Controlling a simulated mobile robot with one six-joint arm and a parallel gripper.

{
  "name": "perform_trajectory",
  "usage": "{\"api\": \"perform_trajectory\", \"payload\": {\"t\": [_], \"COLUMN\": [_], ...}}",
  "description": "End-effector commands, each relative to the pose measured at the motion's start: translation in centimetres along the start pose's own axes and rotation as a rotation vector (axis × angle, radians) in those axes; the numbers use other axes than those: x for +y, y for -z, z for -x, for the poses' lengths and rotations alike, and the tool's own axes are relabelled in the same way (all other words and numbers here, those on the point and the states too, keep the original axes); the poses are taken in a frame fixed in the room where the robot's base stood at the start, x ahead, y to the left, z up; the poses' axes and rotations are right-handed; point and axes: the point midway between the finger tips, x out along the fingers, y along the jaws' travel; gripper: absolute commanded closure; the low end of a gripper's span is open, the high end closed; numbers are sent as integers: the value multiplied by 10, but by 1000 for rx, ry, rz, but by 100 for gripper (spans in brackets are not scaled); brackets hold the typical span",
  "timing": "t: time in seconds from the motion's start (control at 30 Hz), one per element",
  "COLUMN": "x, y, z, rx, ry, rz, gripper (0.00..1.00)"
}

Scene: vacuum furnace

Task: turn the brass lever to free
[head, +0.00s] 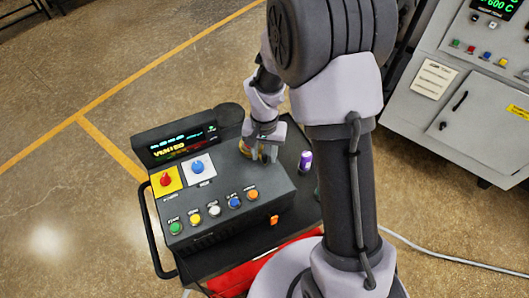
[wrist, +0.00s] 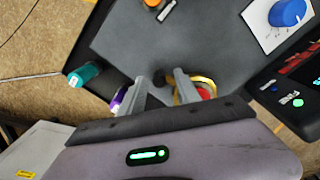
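A yellow, brass-coloured curved piece (wrist: 205,80) with red beside it shows by my right finger in the wrist view. I cannot tell whether it is the brass lever or a ring around a dial. In the head view a small yellowish piece (head: 245,149) shows left of my fingers, mostly hidden by them. My gripper (head: 268,155) points down over the back right of the dark console (head: 215,222). Contact cannot be told.
A purple container (head: 305,161) stands close right of my gripper. A grey cabinet (head: 455,110) stands farther right.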

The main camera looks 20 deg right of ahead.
Motion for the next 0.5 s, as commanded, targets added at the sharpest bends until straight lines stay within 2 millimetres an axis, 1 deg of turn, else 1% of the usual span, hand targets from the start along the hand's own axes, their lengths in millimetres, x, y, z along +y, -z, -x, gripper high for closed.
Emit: {"api": "perform_trajectory", "payload": {"t": [0.07, 0.1, 0.17, 0.2, 0.27, 0.3, 0.5], "x": [0, 0, 0, 0, 0, 0, 0], "y": [0, 0, 0, 0, 0, 0, 0], "z": [0, 0, 0, 0, 0, 0, 1], "rx": [0, 0, 0, 0, 0, 0, 0], "ry": [0, 0, 0, 0, 0, 0, 0], "rz": [0, 0, 0, 0, 0, 0, 0], "gripper": [61, 65, 76, 84, 96, 100, 100]}}
